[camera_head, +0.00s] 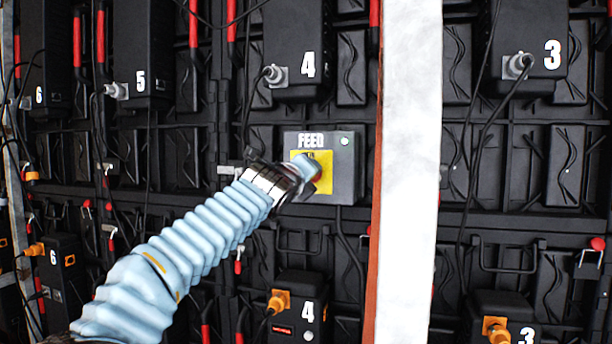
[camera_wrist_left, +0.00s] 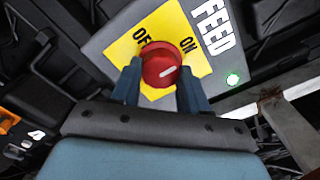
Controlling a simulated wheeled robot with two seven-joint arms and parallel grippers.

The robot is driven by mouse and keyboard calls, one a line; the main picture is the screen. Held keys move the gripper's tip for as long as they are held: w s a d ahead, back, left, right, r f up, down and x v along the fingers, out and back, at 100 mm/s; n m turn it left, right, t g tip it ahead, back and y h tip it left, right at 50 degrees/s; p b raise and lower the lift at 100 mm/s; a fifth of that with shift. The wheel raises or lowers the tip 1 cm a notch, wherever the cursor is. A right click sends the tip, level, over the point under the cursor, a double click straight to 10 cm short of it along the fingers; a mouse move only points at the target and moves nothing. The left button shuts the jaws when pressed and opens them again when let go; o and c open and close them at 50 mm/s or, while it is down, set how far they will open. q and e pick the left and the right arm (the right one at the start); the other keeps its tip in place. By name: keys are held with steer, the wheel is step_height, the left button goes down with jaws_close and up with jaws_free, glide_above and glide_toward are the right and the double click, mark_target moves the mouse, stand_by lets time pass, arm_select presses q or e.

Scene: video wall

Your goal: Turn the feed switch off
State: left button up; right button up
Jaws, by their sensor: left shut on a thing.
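The grey feed switch box (camera_head: 345,185), labelled FEED, is mounted on the black wall frame in the middle of the head view. In the left wrist view the yellow plate (camera_wrist_left: 183,22) reads OFF and ON on either side of a red round knob (camera_wrist_left: 160,60) with a white mark. The mark slants toward the ON side. My left gripper (camera_wrist_left: 160,78) is shut on the knob, one finger on each side. In the head view my left gripper (camera_head: 308,170) mostly hides the knob. My right gripper is out of view.
A white upright post (camera_head: 411,170) with an orange-brown edge stands just right of the box. Numbered black units, such as one marked 4 (camera_head: 290,40) above, and hanging cables surround the box. In the left wrist view the green lamp (camera_wrist_left: 232,79) is lit.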

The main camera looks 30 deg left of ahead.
arm_select(q)
steer(key=shift+n, duration=0.3)
steer(key=shift+n+b, duration=2.1)
steer(key=shift+n, duration=6.5)
steer(key=o, duration=1.1)
steer(key=shift+c, duration=0.2)
